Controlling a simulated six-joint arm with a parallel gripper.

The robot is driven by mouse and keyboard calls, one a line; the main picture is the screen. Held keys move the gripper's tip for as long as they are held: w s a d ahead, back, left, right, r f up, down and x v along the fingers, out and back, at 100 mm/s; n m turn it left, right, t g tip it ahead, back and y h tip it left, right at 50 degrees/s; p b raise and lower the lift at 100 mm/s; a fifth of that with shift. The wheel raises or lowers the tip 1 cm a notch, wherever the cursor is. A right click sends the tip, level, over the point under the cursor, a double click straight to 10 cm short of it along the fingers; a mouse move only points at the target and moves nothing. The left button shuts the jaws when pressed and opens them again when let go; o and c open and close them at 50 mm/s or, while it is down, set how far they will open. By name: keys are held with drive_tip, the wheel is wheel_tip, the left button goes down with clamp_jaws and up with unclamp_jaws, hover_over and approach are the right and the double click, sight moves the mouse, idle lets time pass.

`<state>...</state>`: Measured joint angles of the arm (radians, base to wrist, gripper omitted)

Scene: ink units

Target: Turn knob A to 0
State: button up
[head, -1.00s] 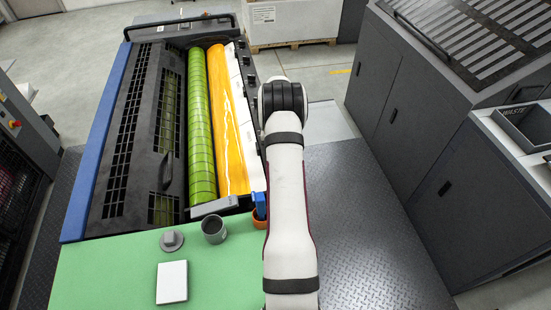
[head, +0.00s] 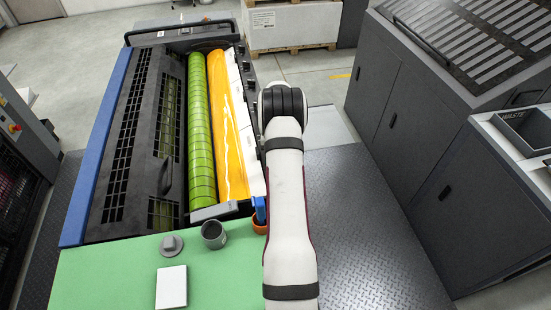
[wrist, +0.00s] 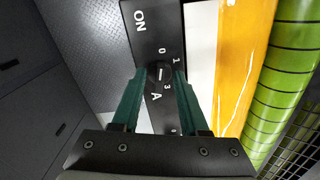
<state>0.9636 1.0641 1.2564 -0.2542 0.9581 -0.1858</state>
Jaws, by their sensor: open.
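Knob A (wrist: 160,71) is a small dark round knob on a black panel (wrist: 149,38) in the wrist view. White marks on the panel read ON, 0, 1, 3 and A around it. A short light line shows on the knob, but its exact setting is too small to read surely. My gripper (wrist: 159,76) is open, with one green finger on each side of the knob. I cannot tell whether the fingers touch it. In the head view my arm hides the gripper and the knob.
An orange roller (head: 228,120) and a green roller (head: 201,130) lie beside the panel. A green table (head: 105,275) in front holds a grey cup (head: 213,235), a grey knob-like piece (head: 171,245) and a white block (head: 172,287). Dark cabinets (head: 395,120) stand at right beyond clear floor.

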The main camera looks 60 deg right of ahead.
wheel_tip(320, 180, up, 16)
drive_tip(key=shift+f, duration=0.15)
idle(0.3)
